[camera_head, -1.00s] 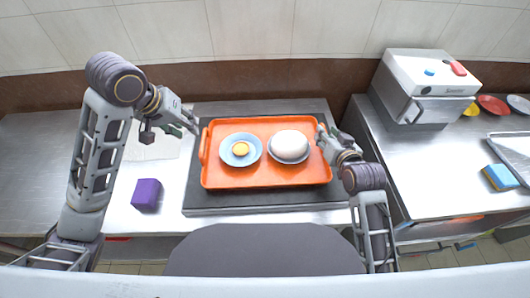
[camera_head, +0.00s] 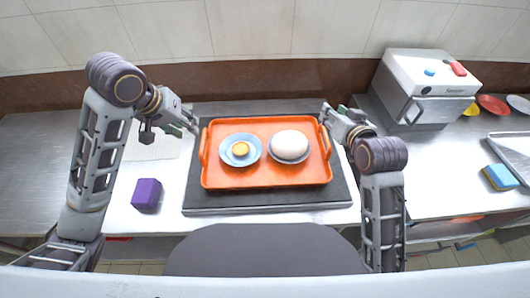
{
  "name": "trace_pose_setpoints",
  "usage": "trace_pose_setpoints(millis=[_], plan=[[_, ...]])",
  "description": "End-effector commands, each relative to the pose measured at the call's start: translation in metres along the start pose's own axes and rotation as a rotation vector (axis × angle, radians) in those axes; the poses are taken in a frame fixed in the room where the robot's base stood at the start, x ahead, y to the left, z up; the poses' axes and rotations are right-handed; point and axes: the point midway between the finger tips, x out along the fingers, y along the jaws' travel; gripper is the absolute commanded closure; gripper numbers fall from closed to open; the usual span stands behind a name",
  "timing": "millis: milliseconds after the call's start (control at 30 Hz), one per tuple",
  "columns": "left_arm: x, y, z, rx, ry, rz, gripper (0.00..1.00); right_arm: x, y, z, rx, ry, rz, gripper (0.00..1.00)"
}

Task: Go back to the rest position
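An orange tray (camera_head: 265,181) lies flat on a dark slab in the middle of the counter. On it stand a blue bowl (camera_head: 228,156) with a yellow round centre on the left, and a bowl (camera_head: 289,160) with a white rounded mound on the right. My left gripper (camera_head: 188,124) is beyond the tray's upper left corner, apart from the left handle; it looks open and empty. My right gripper (camera_head: 330,112) is just off the tray's upper right corner, clear of the right handle; it looks open and empty, though its fingers are small in the view.
A purple block (camera_head: 147,194) sits on the counter left of the slab (camera_head: 270,207). A white and grey machine (camera_head: 428,85) stands at the back right. Red and yellow dishes (camera_head: 492,104), a blue and yellow sponge (camera_head: 499,177) and a metal tray (camera_head: 512,143) are at the right.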

Motion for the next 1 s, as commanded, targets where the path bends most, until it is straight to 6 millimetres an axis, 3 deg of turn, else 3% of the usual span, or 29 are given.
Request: trace_pose_setpoints(millis=[567,1000], plan=[[-0.002,0.000,-0.001,0.000,0.000,0.000,0.66,-0.001,0.000,-0.001,0.000,0.000,0.000,0.66],[-0.031,0.007,-0.013,0.000,0.000,0.000,0.66,-0.013,-0.007,-0.031,0.000,0.000,0.000,0.66]])
